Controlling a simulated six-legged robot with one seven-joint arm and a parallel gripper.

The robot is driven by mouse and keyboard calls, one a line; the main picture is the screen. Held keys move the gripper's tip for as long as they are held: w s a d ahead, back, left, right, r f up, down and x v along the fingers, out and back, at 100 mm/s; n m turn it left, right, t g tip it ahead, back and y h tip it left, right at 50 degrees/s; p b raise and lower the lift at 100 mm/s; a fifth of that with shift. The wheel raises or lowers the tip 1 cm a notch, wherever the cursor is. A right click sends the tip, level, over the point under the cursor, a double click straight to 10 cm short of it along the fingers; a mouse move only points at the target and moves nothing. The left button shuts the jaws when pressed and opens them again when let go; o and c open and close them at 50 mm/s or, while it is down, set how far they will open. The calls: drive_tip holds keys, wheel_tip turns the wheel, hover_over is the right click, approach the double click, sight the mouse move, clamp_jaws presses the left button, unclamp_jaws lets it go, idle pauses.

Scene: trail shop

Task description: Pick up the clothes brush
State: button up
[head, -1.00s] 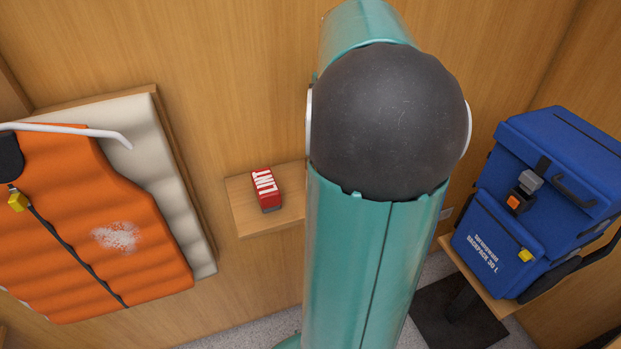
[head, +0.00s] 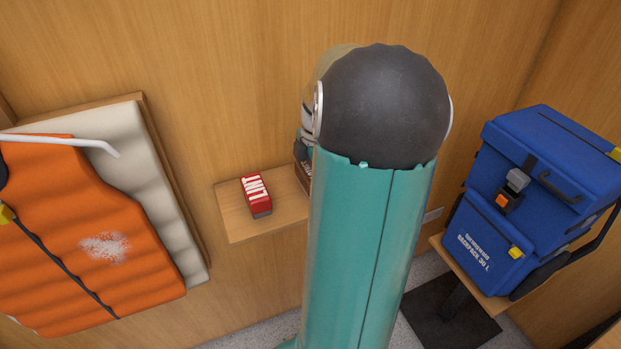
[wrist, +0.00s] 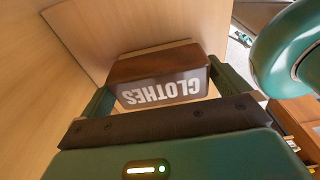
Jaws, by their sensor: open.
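The clothes brush (wrist: 163,62) has a dark brown body and a pale label reading CLOTHES, upside down in the wrist view. My gripper (wrist: 162,88) is open, with one finger on each side of the brush; whether either finger touches it I cannot tell. In the head view a small brown part of the brush (head: 301,177) shows at the shelf, just left of my arm, which hides the rest. My gripper is mostly hidden there too.
A red LINT box (head: 256,195) stands on the small wooden shelf (head: 238,226), left of the brush. An orange vest (head: 110,270) hangs on a padded board at the left. A blue backpack (head: 545,190) stands on a stand at the right. Wooden walls are close behind.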

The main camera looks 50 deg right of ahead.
drive_tip(key=shift+f, duration=0.45)
drive_tip(key=c, duration=0.7)
drive_tip(key=shift+r, duration=0.2)
drive_tip(key=shift+r, duration=0.25)
wheel_tip(320, 180, up, 2)
drive_tip(key=shift+r, duration=0.1)
drive_tip(key=s+a+r, duration=0.6)
drive_tip(key=s, duration=0.1)
drive_tip(key=s+a+r, duration=0.3)
drive_tip(key=r, duration=0.1)
drive_tip(key=shift+s, duration=0.35)
